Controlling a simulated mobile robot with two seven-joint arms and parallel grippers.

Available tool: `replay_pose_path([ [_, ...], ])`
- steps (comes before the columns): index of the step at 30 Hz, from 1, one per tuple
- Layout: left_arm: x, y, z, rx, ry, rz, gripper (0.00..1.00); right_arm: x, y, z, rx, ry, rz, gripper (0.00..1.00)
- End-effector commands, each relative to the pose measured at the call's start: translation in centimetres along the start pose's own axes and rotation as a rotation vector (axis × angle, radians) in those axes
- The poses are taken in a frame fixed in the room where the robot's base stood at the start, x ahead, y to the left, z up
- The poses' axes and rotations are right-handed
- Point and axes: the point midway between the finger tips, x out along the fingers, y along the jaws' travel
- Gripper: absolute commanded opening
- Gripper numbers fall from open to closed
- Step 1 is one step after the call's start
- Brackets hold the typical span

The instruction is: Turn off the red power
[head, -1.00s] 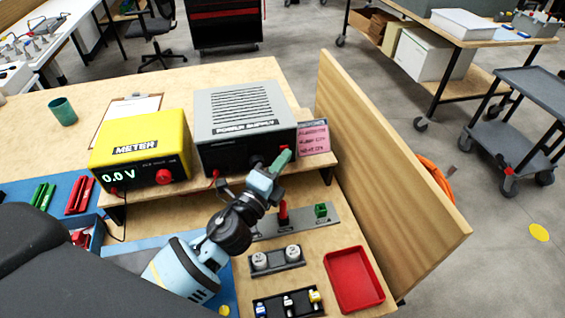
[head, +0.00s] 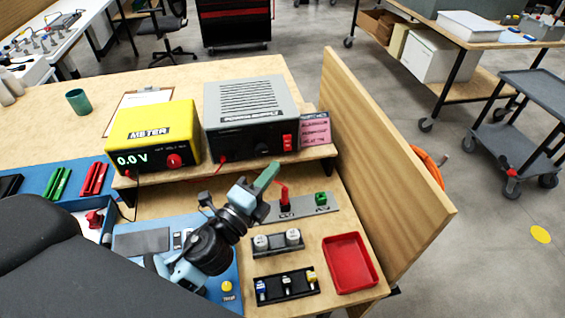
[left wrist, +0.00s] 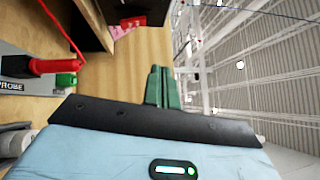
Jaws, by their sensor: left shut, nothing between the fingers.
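The grey power supply (head: 252,112) stands on the raised wooden shelf, its black front facing me. Its red power switch (head: 287,142) is at the right end of the front, uncovered; its rocker position is too small to tell. My left gripper (head: 267,177) has green fingers, shut and empty. It is below and in front of the power supply, apart from the switch, near the red probe plug. The shut fingers (left wrist: 163,88) also show in the left wrist view, with nothing between them. My right gripper is not in view.
The yellow meter (head: 151,135) reads 0.0 V, left of the supply. A pink note (head: 315,131) stands right of the switch. The probe holder (head: 318,205) with red and green plugs is close to the gripper. A red tray (head: 350,262) and wooden side panel (head: 375,150) are at right.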

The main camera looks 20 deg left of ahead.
Motion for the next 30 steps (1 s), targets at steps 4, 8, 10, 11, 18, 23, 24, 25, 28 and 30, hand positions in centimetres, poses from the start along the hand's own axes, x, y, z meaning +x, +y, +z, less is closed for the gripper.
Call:
replay_pose_path([
  [4,-1.9,-0.4,0.1,-0.001,0.0,0.002,0.0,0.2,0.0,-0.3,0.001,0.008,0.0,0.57],
  [8,-2.6,-0.8,0.1,0.0,0.0,0.001,0.0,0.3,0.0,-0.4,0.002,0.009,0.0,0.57],
  [10,-2.7,-0.9,0.1,0.0,0.0,0.0,0.0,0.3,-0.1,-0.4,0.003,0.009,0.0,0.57],
  [11,-2.8,-0.9,0.1,0.0,0.0,0.0,0.0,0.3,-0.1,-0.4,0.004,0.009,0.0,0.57],
  [18,-2.8,-0.9,0.1,0.0,0.0,0.0,0.0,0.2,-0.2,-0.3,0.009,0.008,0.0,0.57],
  [23,-2.8,-0.9,0.1,0.0,0.0,0.0,0.0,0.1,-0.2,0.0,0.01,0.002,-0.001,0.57],
  [24,-2.8,-0.9,0.1,-0.001,0.0,0.0,0.0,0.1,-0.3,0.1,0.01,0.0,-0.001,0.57],
  [25,-2.8,-0.9,0.1,-0.001,0.0,0.0,0.0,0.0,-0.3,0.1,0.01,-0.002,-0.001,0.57],
  [28,-2.8,-0.9,0.1,-0.001,0.0,0.0,0.0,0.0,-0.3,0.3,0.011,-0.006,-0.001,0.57],
  [30,-2.8,-0.9,0.1,-0.001,0.0,0.0,0.0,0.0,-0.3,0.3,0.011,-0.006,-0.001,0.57],
])
